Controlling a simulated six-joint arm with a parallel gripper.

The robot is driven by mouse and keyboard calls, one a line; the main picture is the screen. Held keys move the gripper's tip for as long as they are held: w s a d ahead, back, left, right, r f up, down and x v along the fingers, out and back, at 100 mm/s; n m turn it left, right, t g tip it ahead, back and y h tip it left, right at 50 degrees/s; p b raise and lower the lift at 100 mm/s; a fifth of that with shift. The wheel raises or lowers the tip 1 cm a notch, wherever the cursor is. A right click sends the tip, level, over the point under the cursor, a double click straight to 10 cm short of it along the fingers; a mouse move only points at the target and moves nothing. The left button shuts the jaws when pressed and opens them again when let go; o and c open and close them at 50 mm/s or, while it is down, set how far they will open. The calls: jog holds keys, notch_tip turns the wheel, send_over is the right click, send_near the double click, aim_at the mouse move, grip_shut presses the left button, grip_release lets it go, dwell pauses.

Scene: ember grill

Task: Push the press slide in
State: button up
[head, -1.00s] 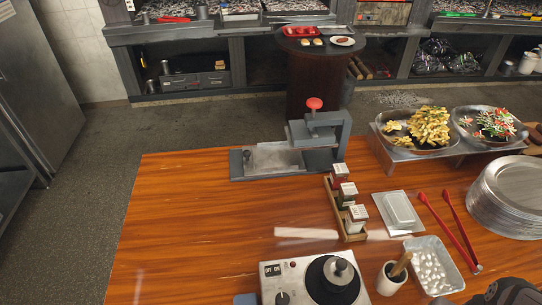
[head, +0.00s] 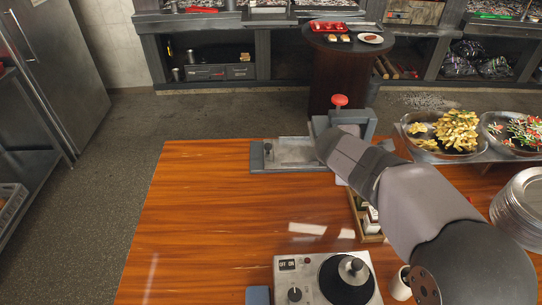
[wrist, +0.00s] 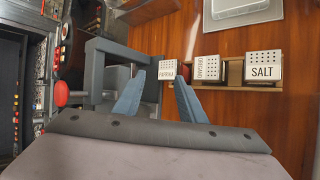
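The grey press (head: 258,165) stands at the far edge of the wooden table.
Shakers, including paprika (wrist: 168,70) and salt (wrist: 265,72), stand in a wooden rack (wrist: 236,75) close to my fingers. Food pans (head: 445,150) and stacked plates (head: 522,205) are on the right. A burner unit (head: 300,280) is in front. The table's left side (head: 200,220) is clear.

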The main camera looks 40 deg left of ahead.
jog(key=s+a+f+n+t+y+b, duration=0.1)
jog(key=s+a+f+n+b, duration=0.15)
jog(key=a+n, duration=0.4)
jog(key=s+a+f+n+t+y+b, duration=0.15)
jog(key=s+a+n, duration=0.25)
jog(key=a, duration=0.6)
jog(key=n+t+y, duration=0.1)
jog(key=n+y, duration=0.1)
jog(key=n, duration=0.4)
send_near(267, 147)
jog(key=shift+w+a+f, duration=0.3)
jog(key=shift+w+a, duration=0.05)
jog(key=shift+w, duration=0.25)
jog(key=shift+w+a+f, duration=0.2)
jog(key=shift+w, duration=0.5)
jog(key=shift+p+x, duration=1.25)
jog(key=shift+x, duration=1.6)
jog(key=shift+f, duration=0.1)
grip_shut()
